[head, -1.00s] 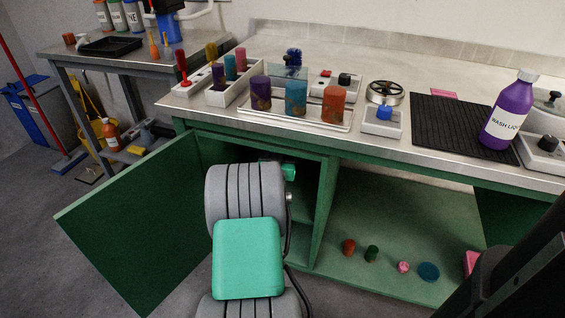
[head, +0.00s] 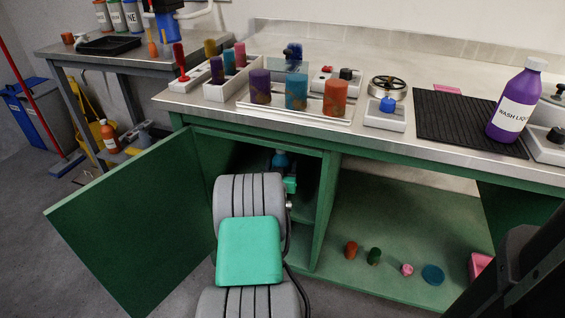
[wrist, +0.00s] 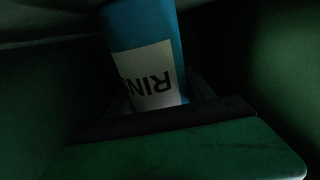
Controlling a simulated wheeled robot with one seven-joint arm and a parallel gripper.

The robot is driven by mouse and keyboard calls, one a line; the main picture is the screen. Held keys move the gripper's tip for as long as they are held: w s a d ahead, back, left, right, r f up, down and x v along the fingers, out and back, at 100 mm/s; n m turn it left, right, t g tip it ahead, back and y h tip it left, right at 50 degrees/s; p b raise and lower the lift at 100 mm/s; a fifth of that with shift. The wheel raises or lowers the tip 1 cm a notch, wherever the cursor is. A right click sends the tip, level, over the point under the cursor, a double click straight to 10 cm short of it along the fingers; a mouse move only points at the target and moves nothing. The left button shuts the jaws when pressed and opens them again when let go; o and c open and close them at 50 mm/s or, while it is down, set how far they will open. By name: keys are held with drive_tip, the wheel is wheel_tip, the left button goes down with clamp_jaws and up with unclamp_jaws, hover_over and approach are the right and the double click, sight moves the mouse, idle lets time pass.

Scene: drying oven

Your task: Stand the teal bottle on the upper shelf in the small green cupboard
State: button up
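The small green cupboard (head: 318,215) under the bench has its door (head: 135,225) swung open to the left. My arm reaches into its dark opening. The teal bottle (head: 281,159) shows as a small blue patch high in the opening, above the teal part of my wrist. In the wrist view the bottle (wrist: 145,28) stands close in front with an upside-down white label reading "RIN". My gripper (wrist: 160,105) appears shut around its lower visible part, with dark fingers at both sides. Its fingertips and the bottle's two ends are hidden. The upper shelf is not clear in the dark.
The benchtop above holds a tray (head: 247,107) with coloured cylinders, a purple wash bottle (head: 515,105) and a black mat (head: 455,125). The open bay right of the cupboard has several small items on its floor. The cupboard's side wall (head: 327,210) is close to my arm.

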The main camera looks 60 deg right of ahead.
drive_tip(key=o, duration=0.3)
